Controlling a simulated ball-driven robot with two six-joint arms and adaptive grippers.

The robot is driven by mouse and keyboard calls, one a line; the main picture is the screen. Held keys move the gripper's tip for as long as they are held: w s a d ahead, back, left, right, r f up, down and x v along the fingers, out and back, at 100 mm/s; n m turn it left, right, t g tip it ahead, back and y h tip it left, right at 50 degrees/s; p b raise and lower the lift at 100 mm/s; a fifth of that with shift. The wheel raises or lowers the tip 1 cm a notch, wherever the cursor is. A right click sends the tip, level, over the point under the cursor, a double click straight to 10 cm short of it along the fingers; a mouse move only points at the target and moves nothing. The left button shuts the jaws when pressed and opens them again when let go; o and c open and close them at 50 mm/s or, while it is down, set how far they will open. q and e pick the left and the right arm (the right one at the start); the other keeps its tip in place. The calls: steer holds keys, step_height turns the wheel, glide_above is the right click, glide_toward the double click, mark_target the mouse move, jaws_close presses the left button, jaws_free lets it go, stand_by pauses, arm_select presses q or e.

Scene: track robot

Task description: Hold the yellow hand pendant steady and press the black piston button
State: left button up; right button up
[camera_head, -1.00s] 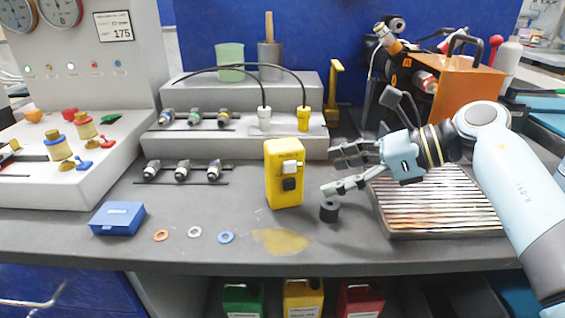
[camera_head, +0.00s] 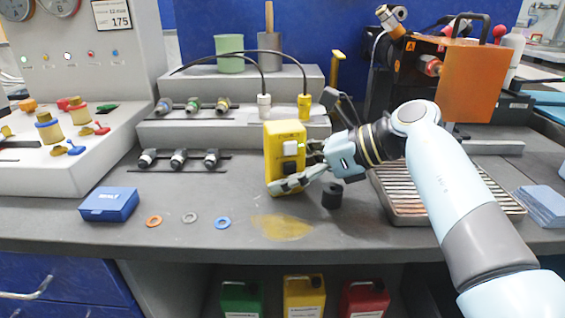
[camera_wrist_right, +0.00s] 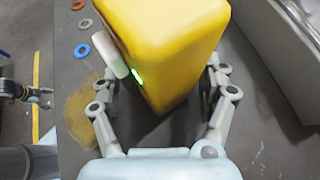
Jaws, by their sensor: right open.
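The yellow hand pendant (camera_head: 284,131) stands upright on the grey bench. Its front carries a white block (camera_head: 290,148) and below it a black button (camera_head: 289,167), partly next to my fingers. My right gripper (camera_head: 297,170) reaches in from the right, with one finger low across the pendant's front and the rest at its right side. In the right wrist view the yellow pendant (camera_wrist_right: 165,40) sits between the open fingers; contact is unclear. The white block (camera_wrist_right: 110,55) and a green light show on its left side. My left gripper (camera_wrist_right: 28,92) appears at the left edge, its opening unclear.
A short black cylinder (camera_head: 332,196) stands just right of the pendant, under my right gripper. A blue box (camera_head: 109,204) and several washers (camera_head: 190,218) lie to the left. A ribbed tray (camera_head: 400,200) is at the right. A stepped grey rack (camera_head: 240,132) stands behind.

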arm_select(q)
steer(key=shift+s, duration=0.25)
steer(key=shift+s, duration=0.1)
arm_select(e)
steer(key=c, duration=0.5)
steer(key=shift+o, duration=1.4)
steer(key=c, duration=0.9)
arm_select(q)
steer(key=shift+c, duration=0.5)
arm_select(e)
steer(key=shift+c, duration=0.6)
arm_select(q)
jaws_close()
